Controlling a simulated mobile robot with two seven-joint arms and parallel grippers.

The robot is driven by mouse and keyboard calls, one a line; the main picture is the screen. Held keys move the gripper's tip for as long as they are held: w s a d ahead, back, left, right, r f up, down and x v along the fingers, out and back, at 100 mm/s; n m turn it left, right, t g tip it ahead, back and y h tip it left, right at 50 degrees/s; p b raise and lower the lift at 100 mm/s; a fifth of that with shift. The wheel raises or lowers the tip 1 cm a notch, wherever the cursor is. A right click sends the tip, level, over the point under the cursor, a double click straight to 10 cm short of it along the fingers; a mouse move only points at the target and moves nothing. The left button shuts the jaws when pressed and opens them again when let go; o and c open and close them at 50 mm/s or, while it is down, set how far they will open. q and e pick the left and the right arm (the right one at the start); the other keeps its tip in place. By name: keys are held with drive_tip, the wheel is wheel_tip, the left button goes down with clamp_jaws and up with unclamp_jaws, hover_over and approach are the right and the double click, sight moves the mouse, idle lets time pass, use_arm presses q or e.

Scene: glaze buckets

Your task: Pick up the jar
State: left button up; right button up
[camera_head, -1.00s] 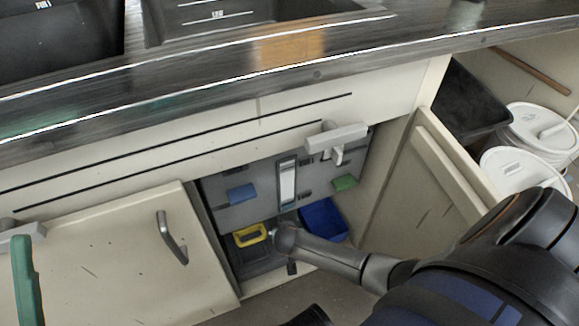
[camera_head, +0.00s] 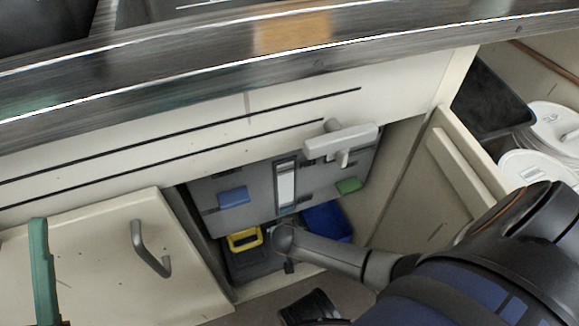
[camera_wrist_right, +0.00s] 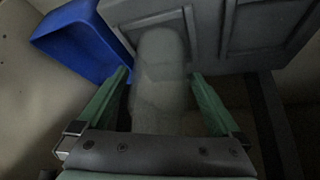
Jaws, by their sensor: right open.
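A pale, see-through jar (camera_wrist_right: 160,80) shows in the right wrist view, with a rounded end pointing up the picture. My right gripper (camera_wrist_right: 160,78) is open, with one green finger on each side of the jar. I cannot tell whether either finger touches it.
A blue bin (camera_wrist_right: 80,40) lies beside the jar; it also shows in the head view (camera_head: 325,221). A dark case with a yellow handle (camera_head: 244,239) sits in the cabinet. Opened doors (camera_head: 100,260) flank the opening. White lidded buckets (camera_head: 535,168) stand at right.

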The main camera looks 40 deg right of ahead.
drive_tip(key=shift+w+d+f, duration=0.15)
drive_tip(key=shift+w+f, duration=0.1)
drive_tip(key=shift+f, duration=0.2)
drive_tip(key=c, duration=1.2)
